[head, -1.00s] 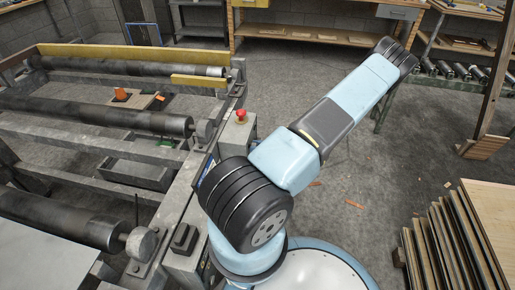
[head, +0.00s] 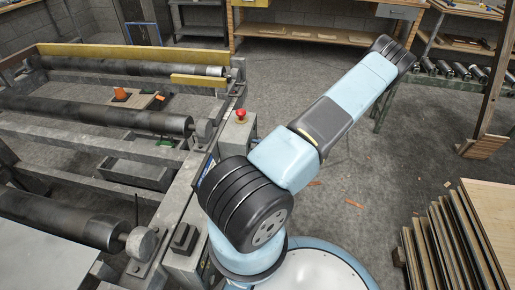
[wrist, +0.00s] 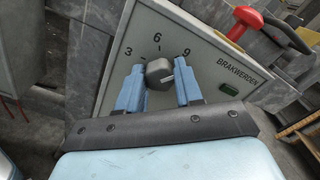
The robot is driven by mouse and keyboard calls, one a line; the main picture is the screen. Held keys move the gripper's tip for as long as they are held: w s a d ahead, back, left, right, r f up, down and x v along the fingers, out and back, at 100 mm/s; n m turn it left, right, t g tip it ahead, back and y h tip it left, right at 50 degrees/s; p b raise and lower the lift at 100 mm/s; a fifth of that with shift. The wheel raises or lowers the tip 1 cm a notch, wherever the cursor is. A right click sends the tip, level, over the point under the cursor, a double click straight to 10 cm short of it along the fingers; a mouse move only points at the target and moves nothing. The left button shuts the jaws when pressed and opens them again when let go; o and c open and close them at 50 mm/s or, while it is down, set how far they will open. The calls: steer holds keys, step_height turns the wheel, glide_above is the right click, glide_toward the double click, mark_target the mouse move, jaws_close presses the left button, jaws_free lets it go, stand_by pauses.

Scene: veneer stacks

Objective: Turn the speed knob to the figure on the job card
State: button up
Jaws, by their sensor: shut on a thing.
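The speed knob (wrist: 158,73) is dark and round, on a pale grey panel (wrist: 205,62) in the wrist view. The figures 3, 6 and 9 stand around it, and the panel reads BRAKWERDEN. A pale mark on the knob lies on its right side; I cannot tell its exact setting. My gripper (wrist: 160,82) has its two blue fingers on either side of the knob, shut on it. The head view shows my arm, but not my gripper or the knob's face. I cannot make out a job card with a readable figure.
The roller machine (head: 110,170) is at left, veneer stacks (head: 455,240) at right. Open floor lies between.

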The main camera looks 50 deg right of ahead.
steer(key=shift+a+f+n, duration=0.1)
steer(key=shift+a+n, duration=0.05)
steer(key=shift+n, duration=0.55)
steer(key=shift+s+n, duration=0.1)
steer(key=shift+n, duration=0.2)
steer(key=o, duration=0.8)
steer(key=shift+o, duration=1.2)
steer(key=v, duration=1.3)
steer(key=shift+s+d, duration=0.3)
